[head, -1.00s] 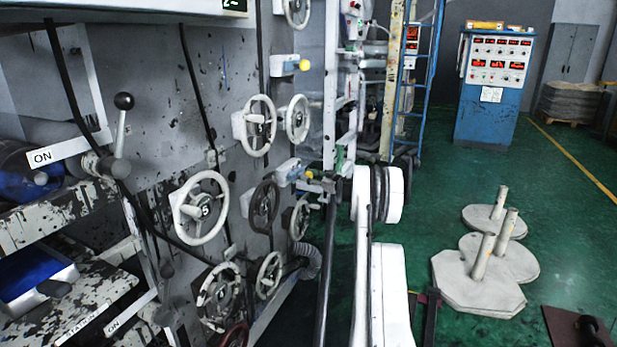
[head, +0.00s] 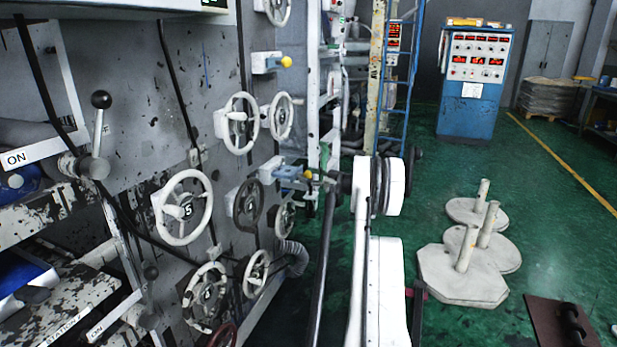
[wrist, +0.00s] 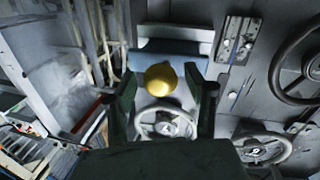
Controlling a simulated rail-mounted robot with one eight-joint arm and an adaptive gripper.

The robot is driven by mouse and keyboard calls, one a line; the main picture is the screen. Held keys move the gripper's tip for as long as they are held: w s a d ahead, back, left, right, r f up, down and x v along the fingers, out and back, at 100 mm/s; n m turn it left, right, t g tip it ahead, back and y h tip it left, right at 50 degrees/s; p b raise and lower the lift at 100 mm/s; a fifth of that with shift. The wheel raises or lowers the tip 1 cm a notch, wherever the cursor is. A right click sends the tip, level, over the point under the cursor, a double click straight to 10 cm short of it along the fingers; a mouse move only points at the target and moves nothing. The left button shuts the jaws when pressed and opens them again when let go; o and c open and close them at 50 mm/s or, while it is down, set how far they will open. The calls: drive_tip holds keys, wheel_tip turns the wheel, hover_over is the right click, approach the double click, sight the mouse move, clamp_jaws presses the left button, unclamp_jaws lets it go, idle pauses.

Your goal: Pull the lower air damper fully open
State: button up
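The lower air damper (head: 270,170) is a pale box on the grey machine panel, with a blue slide (head: 290,173) and a yellow knob (head: 307,174) at its outer end. The slide stands out farther from its box than that of the similar upper damper (head: 266,63). My gripper (head: 314,176) is at the lower knob. The exact contact is hard to see.
White handwheels (head: 183,208) and a dark handwheel (head: 247,205) surround the damper on the panel. A lever with a black knob (head: 101,100) is at the left. A blue ladder (head: 412,70) and a control cabinet (head: 470,110) stand behind.

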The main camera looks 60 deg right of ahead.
drive_tip(key=s, duration=1.2)
idle(0.5)
